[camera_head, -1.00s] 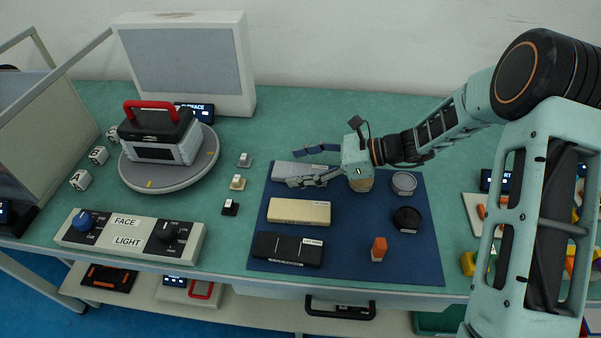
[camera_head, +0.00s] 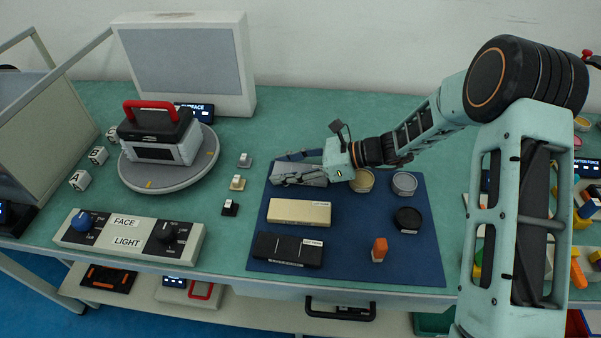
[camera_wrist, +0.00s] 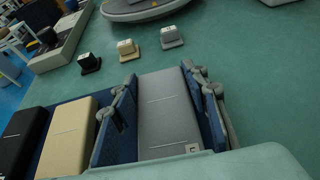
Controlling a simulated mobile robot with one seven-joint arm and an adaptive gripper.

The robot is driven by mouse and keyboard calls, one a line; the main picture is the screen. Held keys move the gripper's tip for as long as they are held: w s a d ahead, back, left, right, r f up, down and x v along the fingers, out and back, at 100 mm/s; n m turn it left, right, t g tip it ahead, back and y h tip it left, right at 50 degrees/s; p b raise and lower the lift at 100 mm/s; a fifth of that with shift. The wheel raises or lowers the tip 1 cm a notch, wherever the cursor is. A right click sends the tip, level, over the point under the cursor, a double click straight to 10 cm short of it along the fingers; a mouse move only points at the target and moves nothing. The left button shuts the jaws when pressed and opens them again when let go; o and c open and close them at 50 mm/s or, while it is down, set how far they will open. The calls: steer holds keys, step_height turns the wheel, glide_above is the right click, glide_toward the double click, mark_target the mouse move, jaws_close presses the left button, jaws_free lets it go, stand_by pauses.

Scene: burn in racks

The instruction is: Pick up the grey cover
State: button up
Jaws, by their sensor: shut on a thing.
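The grey cover (camera_head: 306,175) is a flat oblong block at the back left of the blue mat (camera_head: 352,254). In the wrist view the grey cover (camera_wrist: 166,110) lies lengthwise between the two blue-padded fingers, one along each long side. My gripper (camera_head: 300,170) is shut on it; the same gripper shows in the wrist view (camera_wrist: 165,108). The cover appears at mat level; I cannot tell whether it is clear of the mat. The fingers hide part of its sides.
A beige cover (camera_head: 299,212) and a black cover (camera_head: 287,249) lie in front on the mat. Round lids (camera_head: 404,183) and an orange-topped piece (camera_head: 379,249) are to the right. Small switch blocks (camera_head: 237,183) and a turntable (camera_head: 205,165) stand left.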

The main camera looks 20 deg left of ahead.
steer(key=shift+r, duration=0.1)
steer(key=shift+r, duration=0.55)
steer(key=s+d+r+p, duration=0.1)
steer(key=s+r, duration=1)
steer(key=s, duration=0.3)
steer(key=shift+d+r, duration=0.15)
steer(key=shift+r, duration=0.25)
steer(key=w+d+f+m+t, duration=0.1)
steer(key=w+d+m+t, duration=0.45)
steer(key=w+d, duration=1.1)
steer(key=w+d+f+m+t+h, duration=0.1)
steer(key=w+d+m+t, duration=0.15)
steer(key=d, duration=0.85)
steer(key=w+d+m+t+h, duration=0.15)
steer(key=d+t, duration=0.25)
steer(key=d, duration=0.8)
step_height(320, 180, up, 9)
steer(key=p, duration=1.7)
steer(key=shift+s+a+r+m, duration=0.2)
steer(key=shift+a+m, duration=0.05)
steer(key=shift+m, duration=0.1)
